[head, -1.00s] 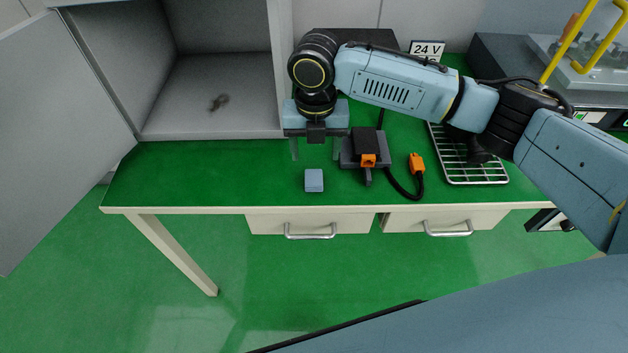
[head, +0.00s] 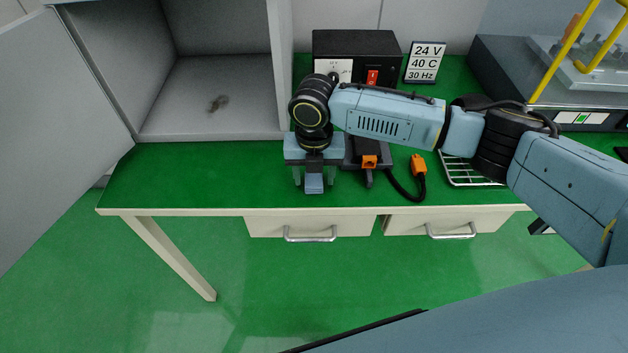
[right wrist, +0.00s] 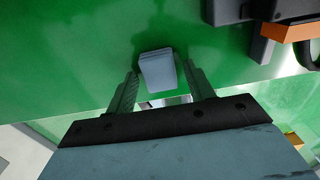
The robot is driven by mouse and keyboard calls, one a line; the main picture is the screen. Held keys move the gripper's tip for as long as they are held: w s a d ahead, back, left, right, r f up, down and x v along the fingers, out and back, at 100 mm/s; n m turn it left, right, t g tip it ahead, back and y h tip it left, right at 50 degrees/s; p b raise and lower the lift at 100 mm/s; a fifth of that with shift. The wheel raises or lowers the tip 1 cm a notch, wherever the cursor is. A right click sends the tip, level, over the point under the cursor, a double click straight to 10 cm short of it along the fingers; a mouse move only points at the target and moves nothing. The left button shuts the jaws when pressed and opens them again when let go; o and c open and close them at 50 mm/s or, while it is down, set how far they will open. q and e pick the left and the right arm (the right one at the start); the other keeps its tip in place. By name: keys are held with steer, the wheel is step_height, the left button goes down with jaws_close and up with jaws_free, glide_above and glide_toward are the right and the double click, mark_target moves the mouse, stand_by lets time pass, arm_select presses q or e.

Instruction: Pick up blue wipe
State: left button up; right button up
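The blue wipe (head: 314,184) is a small blue-grey block on the green bench top, close to its front edge. My right gripper (head: 312,180) points down over it in the head view and hides part of it. In the right wrist view the wipe (right wrist: 158,70) lies between and just past the two fingertips of my right gripper (right wrist: 162,76). The fingers are apart, with a gap on each side of the wipe. My left gripper is not in view.
A black device with an orange connector (head: 369,161) stands just right of the gripper, with a cable to an orange plug (head: 418,163). A wire rack (head: 470,172) lies further right. An open grey cabinet (head: 205,95) stands at left. The bench (head: 190,185) is clear at left.

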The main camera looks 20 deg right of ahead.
mark_target(314, 179)
steer(key=c, duration=0.9)
step_height(314, 179, up, 10)
steer(key=p, duration=0.2)
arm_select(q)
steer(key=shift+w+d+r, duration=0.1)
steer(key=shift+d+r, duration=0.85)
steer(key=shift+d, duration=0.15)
arm_select(e)
steer(key=s+d+r+m, duration=0.1)
steer(key=d+m, duration=0.1)
steer(key=m, duration=0.9)
steer(key=s+d+r+m, duration=0.1)
steer(key=d+r+m, duration=0.1)
steer(key=m, duration=0.9)
steer(key=s+d+r+m, duration=0.1)
steer(key=s+d+m, duration=0.1)
steer(key=m, duration=0.8)
steer(key=shift+s+d+r+m, duration=0.1)
steer(key=shift+d+r+m, duration=0.15)
steer(key=shift+d+m, duration=0.15)
